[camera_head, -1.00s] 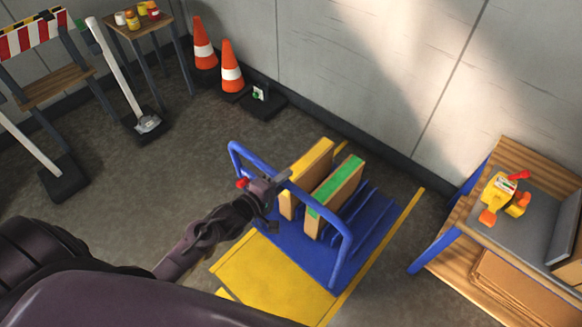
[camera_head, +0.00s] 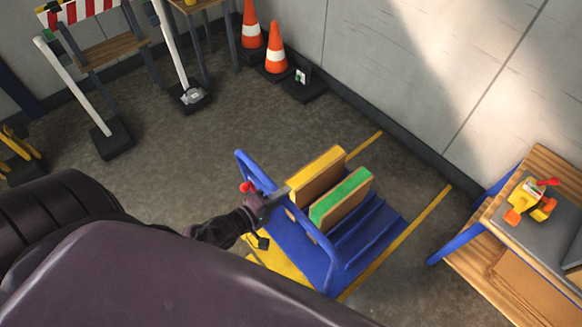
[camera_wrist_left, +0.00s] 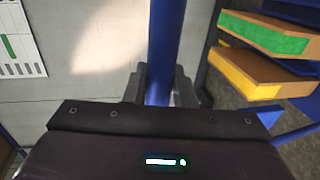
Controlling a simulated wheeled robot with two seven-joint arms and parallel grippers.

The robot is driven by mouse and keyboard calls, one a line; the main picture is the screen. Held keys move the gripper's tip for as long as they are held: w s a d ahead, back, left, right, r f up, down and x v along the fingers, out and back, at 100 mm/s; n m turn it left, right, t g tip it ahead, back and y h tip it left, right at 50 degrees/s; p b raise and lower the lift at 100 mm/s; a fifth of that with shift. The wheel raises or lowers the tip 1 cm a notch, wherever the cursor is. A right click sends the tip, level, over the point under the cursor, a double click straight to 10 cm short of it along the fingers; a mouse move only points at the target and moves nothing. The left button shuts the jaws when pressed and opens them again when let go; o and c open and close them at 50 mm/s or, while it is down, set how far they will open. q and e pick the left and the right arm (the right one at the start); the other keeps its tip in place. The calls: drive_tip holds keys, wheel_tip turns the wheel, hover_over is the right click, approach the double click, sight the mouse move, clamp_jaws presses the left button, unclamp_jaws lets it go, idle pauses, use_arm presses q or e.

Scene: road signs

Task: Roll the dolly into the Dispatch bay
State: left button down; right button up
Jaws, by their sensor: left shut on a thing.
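The blue dolly (camera_head: 375,232) stands on the floor with its blue handle rail (camera_head: 322,245) toward me. It carries two upright panels, one with a yellow edge (camera_head: 318,172) and one with a green edge (camera_head: 342,198). My left gripper (camera_head: 272,197) is shut on the handle rail near its left part. In the left wrist view the blue rail (camera_wrist_left: 166,45) runs between the fingers. Yellow floor lines (camera_head: 412,234) flank the dolly, and a yellow floor patch (camera_head: 275,262) shows partly below it. No readable bay label shows. My right gripper is out of view.
A wooden table (camera_head: 515,225) with blue legs stands at the right, bearing a yellow-orange object (camera_head: 530,200). Traffic cones (camera_head: 276,52) stand by the wall at the back. A striped barrier (camera_head: 75,12) is at the far left. Floor left of the dolly is clear.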

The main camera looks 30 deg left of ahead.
use_arm(q)
drive_tip(key=shift+f+p+v, duration=0.15)
drive_tip(key=shift+p+v, duration=0.1)
drive_tip(key=shift+v, duration=0.6)
drive_tip(key=shift+f+p+v, duration=0.15)
drive_tip(key=shift+p+v, duration=0.1)
drive_tip(key=shift+v, duration=0.55)
drive_tip(key=shift+f+p+v, duration=0.2)
drive_tip(key=shift+p+v, duration=0.05)
drive_tip(key=shift+v, duration=0.6)
drive_tip(key=c, duration=1.3)
unclamp_jaws()
drive_tip(key=shift+o, duration=0.2)
drive_tip(key=shift+s, duration=0.1)
drive_tip(key=b+v, duration=0.1)
drive_tip(key=v, duration=0.6)
drive_tip(key=shift+s, duration=0.3)
drive_tip(key=shift+a+r, duration=0.1)
drive_tip(key=shift+a, duration=0.05)
